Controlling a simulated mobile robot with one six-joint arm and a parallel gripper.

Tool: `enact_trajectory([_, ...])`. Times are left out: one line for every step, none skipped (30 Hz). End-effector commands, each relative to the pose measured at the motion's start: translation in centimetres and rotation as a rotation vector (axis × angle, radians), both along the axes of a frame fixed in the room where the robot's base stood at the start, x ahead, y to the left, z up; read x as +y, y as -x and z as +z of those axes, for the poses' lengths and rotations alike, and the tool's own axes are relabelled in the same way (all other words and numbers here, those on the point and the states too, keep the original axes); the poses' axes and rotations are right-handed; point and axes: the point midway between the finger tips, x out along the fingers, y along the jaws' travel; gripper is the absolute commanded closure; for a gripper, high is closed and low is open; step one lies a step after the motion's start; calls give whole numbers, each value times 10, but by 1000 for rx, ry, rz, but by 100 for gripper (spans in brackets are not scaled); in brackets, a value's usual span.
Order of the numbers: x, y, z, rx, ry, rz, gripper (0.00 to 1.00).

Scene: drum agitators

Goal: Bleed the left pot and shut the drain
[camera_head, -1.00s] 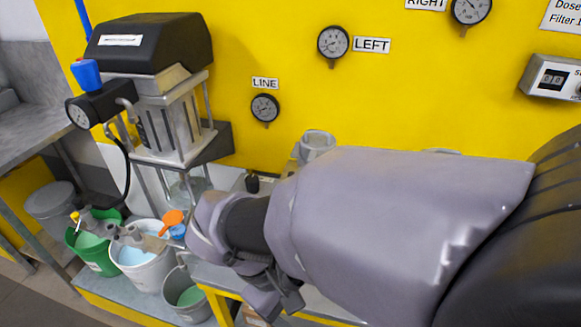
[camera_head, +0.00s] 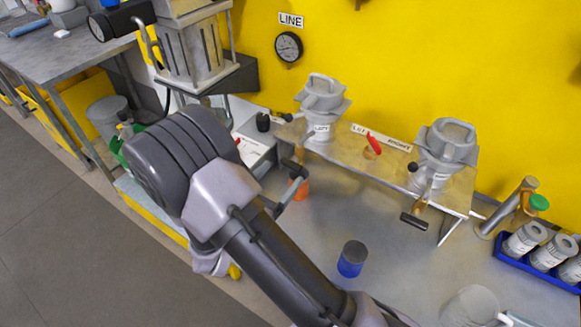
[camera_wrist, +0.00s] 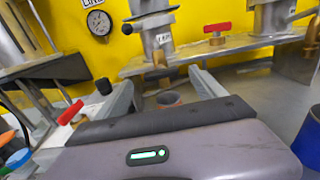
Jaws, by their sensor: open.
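The left pot (camera_head: 322,95), a grey lidded housing with a LEFT label, stands on a yellowish shelf; its lower part shows in the wrist view (camera_wrist: 156,38). A small black-tipped lever (camera_head: 283,117) sticks out at its left. A brass fitting (camera_wrist: 156,75) shows under it. A dark handle (camera_head: 292,167) appears below the shelf there; whether it is the drain handle I cannot tell. My gripper (camera_wrist: 162,86) is open, its grey fingers apart below the left pot. An orange-brown cup (camera_wrist: 168,99) shows between them, also in the head view (camera_head: 299,188). Contact is unclear.
The right pot (camera_head: 445,150) has a black drain handle (camera_head: 413,220) beneath. A red valve handle (camera_head: 373,141) sits between the pots. A blue cup (camera_head: 351,259) stands on the grey bench. A blue rack (camera_head: 541,272) of white jars is at right. The LINE gauge (camera_head: 288,47) hangs behind.

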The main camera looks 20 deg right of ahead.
Motion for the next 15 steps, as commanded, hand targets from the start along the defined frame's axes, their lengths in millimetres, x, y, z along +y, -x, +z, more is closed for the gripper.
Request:
enact_trajectory([-11, -6, -3, -2, -1, -6, 20])
enact_trajectory([-17, -10, -3, -3, -2, -6, 20])
enact_trajectory([-24, -14, -2, -2, -1, -5, 20])
enact_trajectory([-28, -17, -2, -2, -1, -4, 20])
enact_trajectory([-32, -20, -2, -2, -2, -4, 20])
enact_trajectory([-36, -24, -2, -1, -2, -3, 20])
enact_trajectory([-39, -26, -1, -1, -2, -3, 20])
enact_trajectory([-42, -27, -1, -2, -1, -2, 20])
enact_trajectory([-44, -29, -1, -2, -1, -2, 20])
enact_trajectory([-46, -30, 0, -2, -1, -2, 20])
enact_trajectory([-47, -31, 0, -1, -1, -2, 20])
enact_trajectory([-48, -31, 0, -1, -1, -1, 20])
enact_trajectory([-48, -32, 0, -1, -1, -1, 20])
enact_trajectory([-48, -32, 0, -1, -1, 0, 20])
enact_trajectory([-48, -32, 1, -1, -1, 0, 20])
